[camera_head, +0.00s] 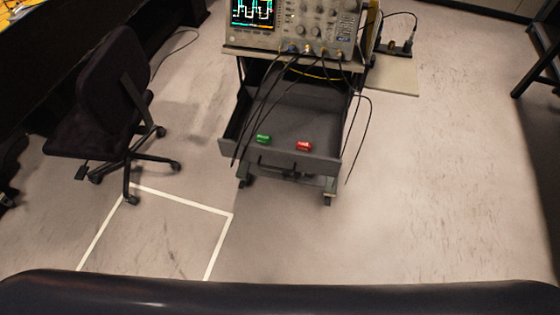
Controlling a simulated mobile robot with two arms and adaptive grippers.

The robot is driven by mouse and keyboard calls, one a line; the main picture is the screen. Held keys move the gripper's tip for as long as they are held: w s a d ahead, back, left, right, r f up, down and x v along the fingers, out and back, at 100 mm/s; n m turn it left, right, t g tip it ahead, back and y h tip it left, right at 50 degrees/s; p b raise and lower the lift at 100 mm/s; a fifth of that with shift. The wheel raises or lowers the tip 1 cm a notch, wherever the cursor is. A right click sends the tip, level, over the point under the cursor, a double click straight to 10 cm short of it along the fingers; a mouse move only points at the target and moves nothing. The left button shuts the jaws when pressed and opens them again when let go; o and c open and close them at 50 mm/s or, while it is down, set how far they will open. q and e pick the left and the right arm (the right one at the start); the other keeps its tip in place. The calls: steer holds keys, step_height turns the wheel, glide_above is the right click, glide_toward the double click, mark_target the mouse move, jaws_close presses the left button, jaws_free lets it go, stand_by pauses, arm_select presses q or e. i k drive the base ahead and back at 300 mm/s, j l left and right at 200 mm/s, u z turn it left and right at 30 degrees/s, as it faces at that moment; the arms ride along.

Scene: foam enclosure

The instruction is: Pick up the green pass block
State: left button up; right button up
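The green pass block (263,139) is small and lies in the open grey drawer (290,112) of a wheeled cart, near the drawer's front left. A similar red block (304,146) lies to its right, apart from it, near the drawer's front edge. Neither of my grippers shows in the head view.
An oscilloscope (300,22) stands on the cart, with several black cables hanging over the drawer. A dark office chair (105,105) stands at the left. White tape (180,199) marks the floor at lower left. The floor in front of the cart and to its right is clear.

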mark_target(261, 138)
steer(key=i+j, duration=0.25)
steer(key=i, duration=0.2)
steer(key=i+j, duration=0.25)
steer(key=i, duration=0.15)
